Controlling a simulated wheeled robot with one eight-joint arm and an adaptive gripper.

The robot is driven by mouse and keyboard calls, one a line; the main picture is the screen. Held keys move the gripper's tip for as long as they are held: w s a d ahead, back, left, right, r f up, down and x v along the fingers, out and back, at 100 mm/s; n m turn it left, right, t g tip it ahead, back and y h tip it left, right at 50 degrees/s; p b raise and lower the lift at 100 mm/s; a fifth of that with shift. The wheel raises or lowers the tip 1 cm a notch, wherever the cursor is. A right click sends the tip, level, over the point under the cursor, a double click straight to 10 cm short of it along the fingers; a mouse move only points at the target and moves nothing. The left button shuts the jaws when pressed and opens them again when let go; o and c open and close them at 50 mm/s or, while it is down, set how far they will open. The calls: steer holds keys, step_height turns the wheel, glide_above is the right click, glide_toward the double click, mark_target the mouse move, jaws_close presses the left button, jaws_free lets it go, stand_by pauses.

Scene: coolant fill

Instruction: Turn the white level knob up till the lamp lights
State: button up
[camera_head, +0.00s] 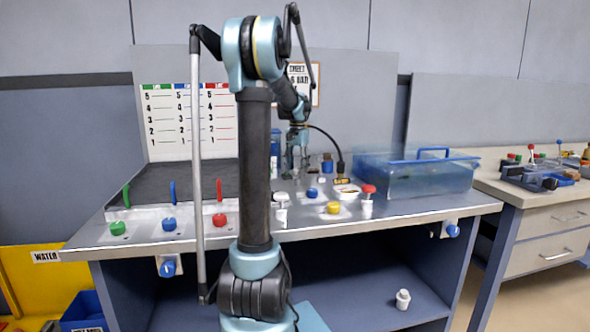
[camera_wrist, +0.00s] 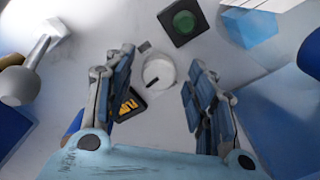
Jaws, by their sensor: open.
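In the wrist view, a round white knob (camera_wrist: 158,72) with a short dark mark toward its lower left sits on the pale panel. My gripper (camera_wrist: 160,62) is open, one finger on each side of the knob; contact is not visible. A round green lamp (camera_wrist: 184,22) in a dark square housing is above and right of the knob; its face looks dull green, with no clear glow. A small black display (camera_wrist: 130,103) with orange characters is partly behind the left finger. In the head view, my gripper (camera_head: 297,165) points down at the bench; the knob is not clear there.
Around my gripper stand a red-topped white fitting (camera_head: 368,189), a yellow knob (camera_head: 333,208), a blue knob (camera_head: 312,192) and a white fitting (camera_head: 281,197). A clear blue tank (camera_head: 415,178) is to the right. A black cable (camera_head: 328,138) arches close by.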

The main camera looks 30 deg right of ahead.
mark_target(296, 169)
steer(key=shift+f, duration=0.2)
steer(key=c, duration=1.1)
steer(key=shift+o, duration=0.2)
steer(key=shift+w+m, duration=0.15)
steer(key=shift+m, duration=1.45)
steer(key=o, duration=1.1)
steer(key=shift+c, duration=0.2)
steer(key=shift+r, duration=0.1)
step_height(296, 169, up, 12)
